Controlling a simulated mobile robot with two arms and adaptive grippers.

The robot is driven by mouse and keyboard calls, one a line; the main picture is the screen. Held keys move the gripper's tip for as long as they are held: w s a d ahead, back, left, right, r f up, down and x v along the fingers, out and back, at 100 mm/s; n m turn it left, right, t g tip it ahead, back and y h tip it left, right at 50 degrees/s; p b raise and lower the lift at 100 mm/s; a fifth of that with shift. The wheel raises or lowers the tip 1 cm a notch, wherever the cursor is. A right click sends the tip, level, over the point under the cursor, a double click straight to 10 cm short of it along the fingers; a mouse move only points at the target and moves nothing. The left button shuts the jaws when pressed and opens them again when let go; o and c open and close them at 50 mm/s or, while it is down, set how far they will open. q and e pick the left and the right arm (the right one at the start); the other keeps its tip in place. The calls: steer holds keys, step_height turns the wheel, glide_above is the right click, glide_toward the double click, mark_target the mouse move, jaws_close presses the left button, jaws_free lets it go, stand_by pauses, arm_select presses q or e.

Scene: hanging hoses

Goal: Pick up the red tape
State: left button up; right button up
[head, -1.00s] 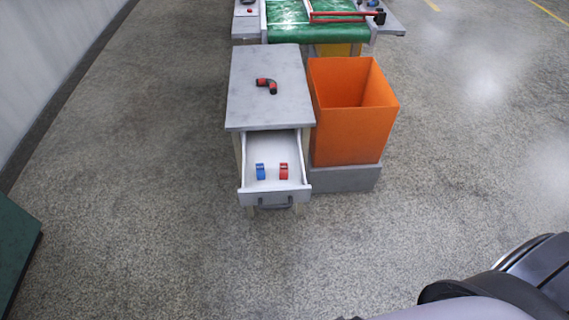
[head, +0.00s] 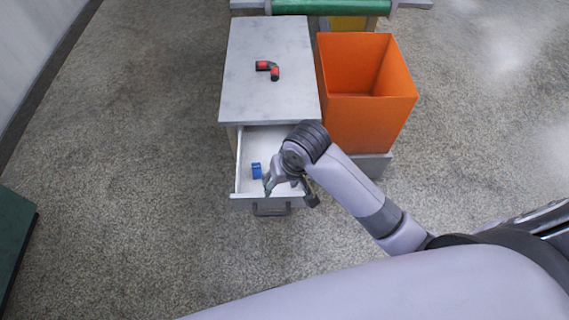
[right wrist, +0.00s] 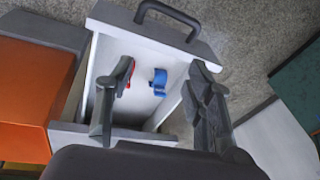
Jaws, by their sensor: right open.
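The red tape (right wrist: 129,75) lies in the open drawer (head: 243,201). In the right wrist view it is mostly hidden behind one finger, with only slivers of red showing. In the head view my right arm hides it. A blue tape (head: 257,170) lies in the same drawer, and it shows between the fingers in the right wrist view (right wrist: 159,82). My right gripper (head: 290,193) is open and empty, above the right part of the drawer; its spread fingers show in the right wrist view (right wrist: 160,82). My left gripper is not in view.
A grey cabinet top (head: 246,88) carries a black and red elbow hose (head: 269,69). An orange bin (head: 362,123) stands right beside the cabinet. The drawer has a dark handle (head: 271,210) at its front.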

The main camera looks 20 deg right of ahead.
steer(key=w+d+r+m+g+h, duration=0.1)
steer(key=w+d+r+m+h, duration=0.15)
steer(key=w+r, duration=0.5)
steer(key=shift+m, duration=0.45)
steer(key=f, duration=0.4)
steer(key=w+f, duration=0.1)
steer(key=f, duration=0.3)
steer(key=w+f+b, duration=0.1)
steer(key=f, duration=0.3)
steer(key=shift+d+f, duration=0.3)
steer(key=shift+w+d+f, duration=0.15)
steer(key=shift+f, duration=1.2)
steer(key=shift+w+d+f, duration=0.1)
steer(key=shift+d+f, duration=0.05)
steer(key=shift+f, duration=1.15)
steer(key=shift+c, duration=0.3)
steer(key=c, duration=0.8)
steer(key=shift+r, duration=0.1)
